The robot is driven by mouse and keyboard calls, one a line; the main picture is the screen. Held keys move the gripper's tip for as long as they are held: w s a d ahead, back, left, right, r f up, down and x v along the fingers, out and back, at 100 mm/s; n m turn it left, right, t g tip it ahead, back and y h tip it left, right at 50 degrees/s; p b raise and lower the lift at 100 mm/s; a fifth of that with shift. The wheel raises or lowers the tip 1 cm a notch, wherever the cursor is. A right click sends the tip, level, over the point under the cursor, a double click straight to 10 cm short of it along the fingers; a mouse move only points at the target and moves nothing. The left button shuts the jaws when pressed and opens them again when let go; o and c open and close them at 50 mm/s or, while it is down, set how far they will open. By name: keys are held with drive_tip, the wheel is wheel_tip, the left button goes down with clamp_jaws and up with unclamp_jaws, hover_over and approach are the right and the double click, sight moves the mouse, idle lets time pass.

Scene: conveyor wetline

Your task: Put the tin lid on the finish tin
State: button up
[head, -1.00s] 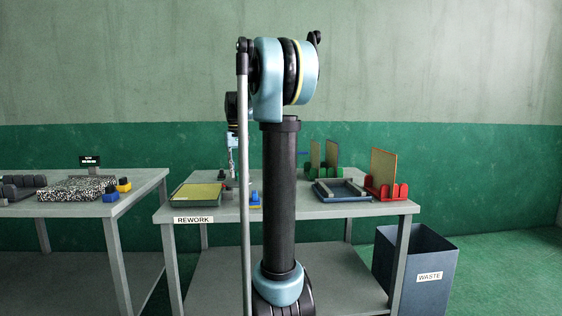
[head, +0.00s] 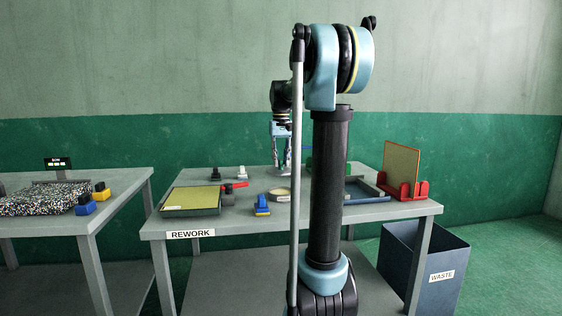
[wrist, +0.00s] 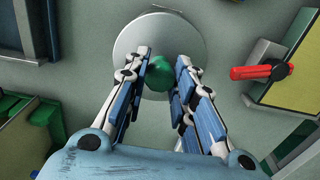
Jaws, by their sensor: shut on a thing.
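My gripper (wrist: 160,72) is shut on a green knob (wrist: 160,73), which stands at the middle of a round, pale grey tin lid (wrist: 128,45) in the wrist view. In the head view my gripper (head: 283,150) hangs over the back middle of the rework table, partly behind a grey rod of my arm. A low round tin (head: 281,196) with a tan side, likely the finish tin, stands on the table in front of the gripper, partly hidden by that rod. In the wrist view I cannot make out the tin; the lid may cover it.
A blue-grey tray (head: 366,191) and a red rack with a board (head: 403,188) stand right. My arm column hides part of the table.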

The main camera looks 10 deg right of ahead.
sight(281, 170)
drive_tip(key=shift+f, duration=0.1)
drive_tip(key=shift+f, duration=3.1)
drive_tip(key=shift+s+f, duration=0.1)
drive_tip(key=shift+f, duration=0.6)
drive_tip(key=o, duration=1)
wheel_tip(281, 170, up, 12)
drive_tip(key=shift+f, duration=0.1)
